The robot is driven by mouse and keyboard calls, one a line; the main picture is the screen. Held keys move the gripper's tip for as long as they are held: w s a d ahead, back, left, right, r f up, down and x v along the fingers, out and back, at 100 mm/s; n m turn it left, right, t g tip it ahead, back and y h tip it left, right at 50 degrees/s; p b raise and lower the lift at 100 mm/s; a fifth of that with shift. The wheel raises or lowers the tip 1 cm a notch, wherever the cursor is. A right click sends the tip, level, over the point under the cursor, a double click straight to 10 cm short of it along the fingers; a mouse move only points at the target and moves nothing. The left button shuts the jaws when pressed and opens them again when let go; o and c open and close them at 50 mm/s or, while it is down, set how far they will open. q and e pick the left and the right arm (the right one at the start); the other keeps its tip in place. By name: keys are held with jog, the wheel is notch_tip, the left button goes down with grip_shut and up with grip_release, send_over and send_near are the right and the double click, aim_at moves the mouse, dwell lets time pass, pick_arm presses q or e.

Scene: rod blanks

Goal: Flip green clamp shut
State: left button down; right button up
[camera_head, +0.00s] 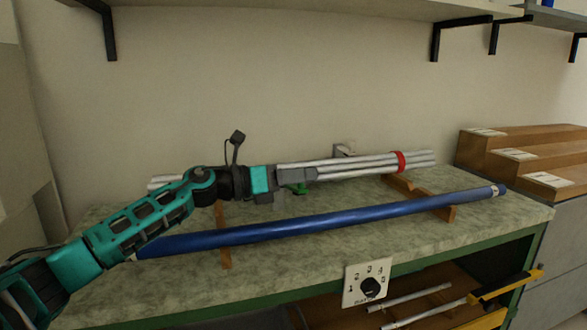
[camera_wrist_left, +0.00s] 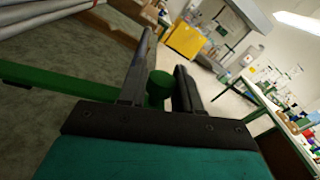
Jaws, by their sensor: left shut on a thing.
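The green clamp (camera_head: 300,189) shows as a small green piece below the bundle of grey rods (camera_head: 350,166), mostly hidden by my left gripper (camera_head: 312,175). In the left wrist view my left gripper (camera_wrist_left: 166,82) is shut on the clamp's round green knob (camera_wrist_left: 158,86), which sits between its fingers. A long green bar (camera_wrist_left: 50,80) runs left from there; where it joins the knob is hidden. My right gripper is in neither view.
A red band (camera_head: 401,161) circles the rods near their right end. A blue tube (camera_head: 330,220) lies in front on wooden supports (camera_head: 450,213) on the bench (camera_head: 290,262). Wooden steps (camera_head: 500,150) stand right. A dial panel (camera_head: 367,282) is at the front edge.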

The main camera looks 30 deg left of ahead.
aim_at(297, 192)
pick_arm(q)
jog(key=shift+s+d+f, duration=0.15)
jog(key=shift+d+f, duration=0.15)
jog(key=shift+f, duration=0.45)
jog(key=shift+s+d+f+b, duration=0.2)
jog(key=shift+f+b, duration=0.45)
jog(key=shift+f, duration=0.2)
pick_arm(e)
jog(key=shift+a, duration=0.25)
pick_arm(q)
jog(key=shift+d, duration=0.1)
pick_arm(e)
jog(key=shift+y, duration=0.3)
pick_arm(q)
jog(key=c, duration=1.1)
grip_release()
jog(key=shift+o, duration=1)
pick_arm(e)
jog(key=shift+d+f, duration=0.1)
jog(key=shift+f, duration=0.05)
pick_arm(q)
jog(key=shift+s, duration=0.1)
